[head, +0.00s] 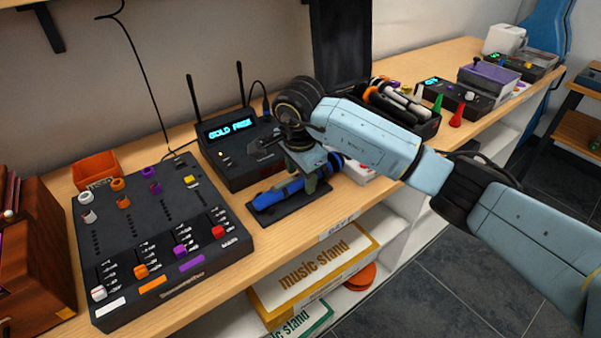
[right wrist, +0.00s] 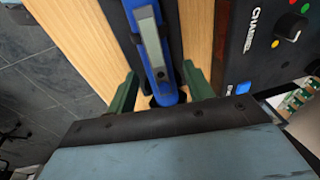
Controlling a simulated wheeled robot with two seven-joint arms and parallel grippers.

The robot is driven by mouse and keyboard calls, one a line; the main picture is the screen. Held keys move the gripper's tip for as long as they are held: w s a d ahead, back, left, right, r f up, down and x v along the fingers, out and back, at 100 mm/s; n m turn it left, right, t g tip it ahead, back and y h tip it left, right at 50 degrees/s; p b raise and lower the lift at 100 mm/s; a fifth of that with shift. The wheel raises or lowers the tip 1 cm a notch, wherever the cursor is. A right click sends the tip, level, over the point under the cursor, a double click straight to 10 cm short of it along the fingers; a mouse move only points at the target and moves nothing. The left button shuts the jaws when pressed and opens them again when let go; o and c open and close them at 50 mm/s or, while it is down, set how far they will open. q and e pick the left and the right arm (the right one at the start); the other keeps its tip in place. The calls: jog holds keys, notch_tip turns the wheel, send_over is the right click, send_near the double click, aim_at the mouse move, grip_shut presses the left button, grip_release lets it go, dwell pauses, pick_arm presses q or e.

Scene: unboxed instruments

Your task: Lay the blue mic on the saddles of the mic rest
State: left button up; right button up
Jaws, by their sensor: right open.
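The blue mic (head: 277,195) lies lengthwise over the black mic rest (head: 294,216), near the front edge of the shelf. My right gripper (head: 312,182) is over the mic's right part, pointing down, and hides some of it. In the right wrist view, the blue mic (right wrist: 172,35) with its grey strip runs between the two green fingers of my right gripper (right wrist: 161,92). The fingers are open, one on each side, with gaps to the mic. The saddles are mostly hidden under the mic. My left gripper is out of view.
A black mixer (head: 150,240) stands left of the rest. A receiver with antennas (head: 232,160) is close behind it. A black bin of mics (head: 415,122) stands to the right, behind my right arm. Music stand boxes (head: 318,268) are on the shelf below.

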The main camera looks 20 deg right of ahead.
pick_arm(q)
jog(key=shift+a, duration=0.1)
pick_arm(e)
jog(key=shift+r, duration=0.2)
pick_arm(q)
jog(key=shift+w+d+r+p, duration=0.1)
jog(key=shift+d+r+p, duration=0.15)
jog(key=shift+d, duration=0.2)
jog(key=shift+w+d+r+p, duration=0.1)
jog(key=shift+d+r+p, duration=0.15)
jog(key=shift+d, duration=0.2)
pick_arm(e)
notch_tip(320, 180, up, 12)
jog(key=s, duration=0.2)
jog(key=shift+a, duration=0.4)
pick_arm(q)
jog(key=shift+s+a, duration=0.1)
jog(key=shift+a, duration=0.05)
pick_arm(e)
jog(key=shift+f, duration=0.15)
